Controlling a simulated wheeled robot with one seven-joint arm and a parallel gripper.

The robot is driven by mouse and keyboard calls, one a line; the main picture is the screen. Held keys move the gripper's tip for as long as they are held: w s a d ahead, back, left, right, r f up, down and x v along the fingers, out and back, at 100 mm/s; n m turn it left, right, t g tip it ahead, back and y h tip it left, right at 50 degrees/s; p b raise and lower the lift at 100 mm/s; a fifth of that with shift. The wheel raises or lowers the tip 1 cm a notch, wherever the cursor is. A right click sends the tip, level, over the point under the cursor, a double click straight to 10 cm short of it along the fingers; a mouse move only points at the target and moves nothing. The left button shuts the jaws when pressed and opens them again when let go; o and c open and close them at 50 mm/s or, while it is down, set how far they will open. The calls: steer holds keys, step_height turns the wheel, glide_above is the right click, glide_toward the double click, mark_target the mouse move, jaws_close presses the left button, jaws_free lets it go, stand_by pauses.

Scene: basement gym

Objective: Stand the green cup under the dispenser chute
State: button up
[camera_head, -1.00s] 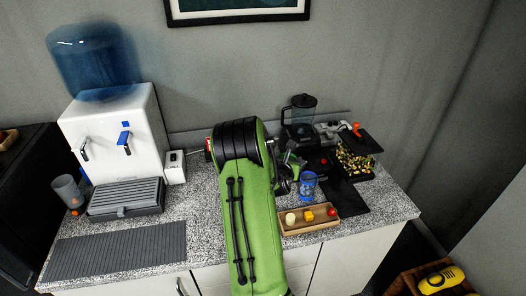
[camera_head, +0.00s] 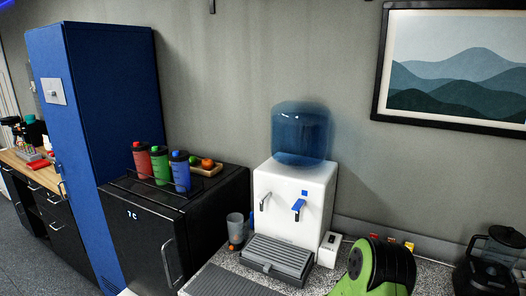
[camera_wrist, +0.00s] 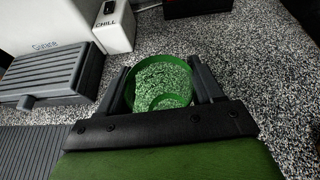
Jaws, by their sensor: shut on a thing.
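The green cup (camera_wrist: 168,97) is between the two dark fingers of my gripper (camera_wrist: 163,76) in the wrist view. My gripper is shut on it. I look down into its round green rim, and the speckled counter (camera_wrist: 255,70) shows through it. Whether the cup touches the counter I cannot tell. In the head view, only the green and black bend of my arm shows at the bottom right; my gripper and the cup are hidden or out of frame.
A white water cooler (camera_head: 292,205) with a grey drip tray (camera_head: 277,258) stands on the counter, beside a small white box (camera_head: 330,248) marked CHILL. A grey tumbler (camera_head: 236,228) stands left of it. A blender (camera_head: 492,258) is at the right.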

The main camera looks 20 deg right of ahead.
steer(key=w+a+r+n+t+y, duration=0.1)
steer(key=w+a+r+n+y, duration=0.1)
steer(key=a, duration=0.7)
steer(key=w+a+r+n+t+y, duration=0.1)
steer(key=w+a+r+n+y, duration=0.1)
steer(key=a, duration=0.8)
steer(key=w+a+r+n+t+y, duration=0.1)
steer(key=w+a+r+n+y, duration=0.1)
steer(key=a+r+n+y, duration=0.2)
steer(key=a+r+y, duration=0.1)
steer(key=a+r, duration=0.2)
steer(key=a, duration=0.2)
steer(key=shift+a+r+t, duration=0.2)
steer(key=shift+r+t, duration=0.1)
steer(key=shift+r, duration=0.05)
